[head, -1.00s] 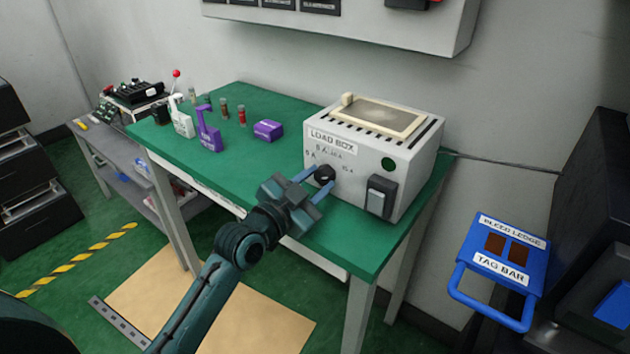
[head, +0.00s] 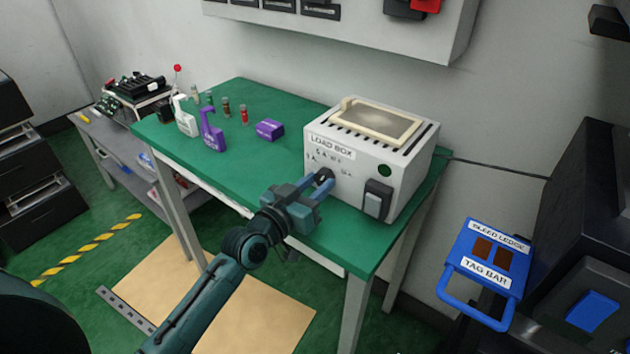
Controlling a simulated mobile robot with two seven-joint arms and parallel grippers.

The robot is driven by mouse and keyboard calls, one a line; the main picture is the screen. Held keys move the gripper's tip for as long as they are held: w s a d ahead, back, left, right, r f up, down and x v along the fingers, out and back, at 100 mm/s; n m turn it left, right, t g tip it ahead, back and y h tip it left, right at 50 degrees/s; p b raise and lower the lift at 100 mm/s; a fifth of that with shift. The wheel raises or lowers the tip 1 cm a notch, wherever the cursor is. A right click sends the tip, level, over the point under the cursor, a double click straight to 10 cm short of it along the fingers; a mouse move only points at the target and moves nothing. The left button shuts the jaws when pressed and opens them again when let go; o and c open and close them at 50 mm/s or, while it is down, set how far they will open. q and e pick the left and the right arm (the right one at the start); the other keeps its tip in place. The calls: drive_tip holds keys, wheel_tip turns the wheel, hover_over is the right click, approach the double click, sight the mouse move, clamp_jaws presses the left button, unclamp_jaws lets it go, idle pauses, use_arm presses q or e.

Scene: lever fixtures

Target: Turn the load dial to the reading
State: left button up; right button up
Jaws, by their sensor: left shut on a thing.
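The load box (head: 345,188) is a white-grey box with a "LOAD BOX" label, standing on the right part of the green bench. Its load dial (head: 324,175) is a small black knob on the left of the front face, with printed readings around it that are too small to read surely. My left gripper (head: 319,184) reaches in from the lower left and is shut on the dial, its fingers partly hiding it. My right gripper is not in view.
The green bench (head: 235,165) carries a white spray bottle (head: 185,120), a purple spray bottle (head: 211,132), a purple block (head: 270,129) and several small vials. A black switch (head: 377,199) is on the box front.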

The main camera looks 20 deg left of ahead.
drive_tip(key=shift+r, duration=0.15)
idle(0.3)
use_arm(q)
drive_tip(key=o, duration=1)
drive_tip(key=shift+c, duration=0.2)
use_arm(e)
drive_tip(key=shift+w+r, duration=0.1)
use_arm(q)
drive_tip(key=v, duration=1.3)
drive_tip(key=shift+b, duration=0.3)
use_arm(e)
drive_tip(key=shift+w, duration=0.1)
use_arm(q)
drive_tip(key=shift+s, duration=0.15)
drive_tip(key=s+d+f+g+y+p, duration=0.1)
drive_tip(key=s+d+f+g+p, duration=0.2)
drive_tip(key=s+f, duration=0.3)
drive_tip(key=s+d+f+g+y+p, duration=0.1)
drive_tip(key=s+d+f+g+p, duration=0.2)
drive_tip(key=s+f, duration=0.3)
drive_tip(key=shift+f+m+y+p, duration=0.3)
drive_tip(key=shift+y, duration=0.1)
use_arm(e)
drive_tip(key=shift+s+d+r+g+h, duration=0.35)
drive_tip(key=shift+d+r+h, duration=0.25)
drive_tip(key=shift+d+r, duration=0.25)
